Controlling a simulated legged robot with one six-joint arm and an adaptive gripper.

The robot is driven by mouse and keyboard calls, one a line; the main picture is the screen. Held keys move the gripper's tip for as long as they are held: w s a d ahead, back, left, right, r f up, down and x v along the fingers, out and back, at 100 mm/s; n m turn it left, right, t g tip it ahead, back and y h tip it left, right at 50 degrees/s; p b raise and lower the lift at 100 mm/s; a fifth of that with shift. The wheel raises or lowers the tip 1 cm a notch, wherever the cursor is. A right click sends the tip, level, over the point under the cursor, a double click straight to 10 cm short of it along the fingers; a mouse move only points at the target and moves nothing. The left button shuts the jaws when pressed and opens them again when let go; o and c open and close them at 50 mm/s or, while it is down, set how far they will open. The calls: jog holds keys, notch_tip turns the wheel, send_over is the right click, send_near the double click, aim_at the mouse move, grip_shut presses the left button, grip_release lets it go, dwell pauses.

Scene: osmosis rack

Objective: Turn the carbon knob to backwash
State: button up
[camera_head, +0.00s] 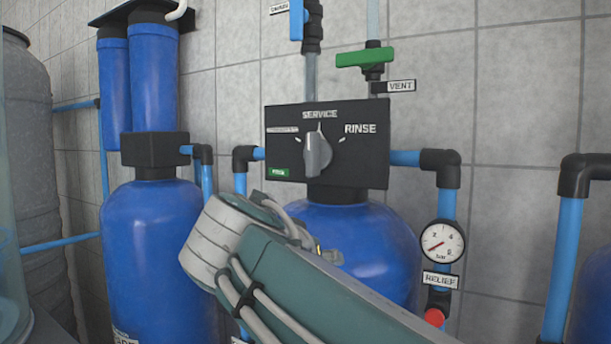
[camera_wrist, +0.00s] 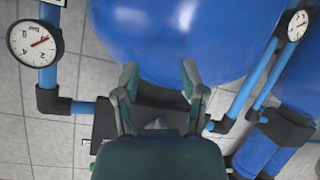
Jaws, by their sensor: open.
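The grey carbon knob (camera_head: 317,155) sits upright on the front of a black valve head (camera_head: 372,170), pointing up towards SERVICE. RINSE is marked at its right; the label at its left is too blurred to read. In the wrist view, which looks upside down, the valve head shows low in the middle, and a small grey piece that seems to be the knob (camera_wrist: 156,124) shows between the finger bases. My gripper (camera_wrist: 159,73) is open and empty, its fingertips in front of the blue tank. In the head view my arm hides the fingers.
The blue carbon tank (camera_head: 365,245) stands below the valve head. A green-handled vent valve (camera_head: 365,57) and a blue-handled valve (camera_head: 297,18) are above. A pressure gauge (camera_head: 442,243) and red relief knob (camera_head: 434,317) are at right. Another blue tank (camera_head: 155,250) stands left.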

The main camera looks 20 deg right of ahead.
aim_at(308, 155)
jog(key=w+a+r+m+t+h, duration=0.1)
jog(key=a+r+m+t+h, duration=0.15)
jog(key=r, duration=0.45)
jog(key=w+a+r+m+t+h, duration=0.1)
jog(key=a+r+m+h, duration=0.2)
jog(key=r, duration=0.4)
jog(key=shift+g+y, duration=0.25)
jog(key=shift+y, duration=0.4)
jog(key=x, duration=0.9)
jog(key=shift+w, duration=0.5)
grip_shut()
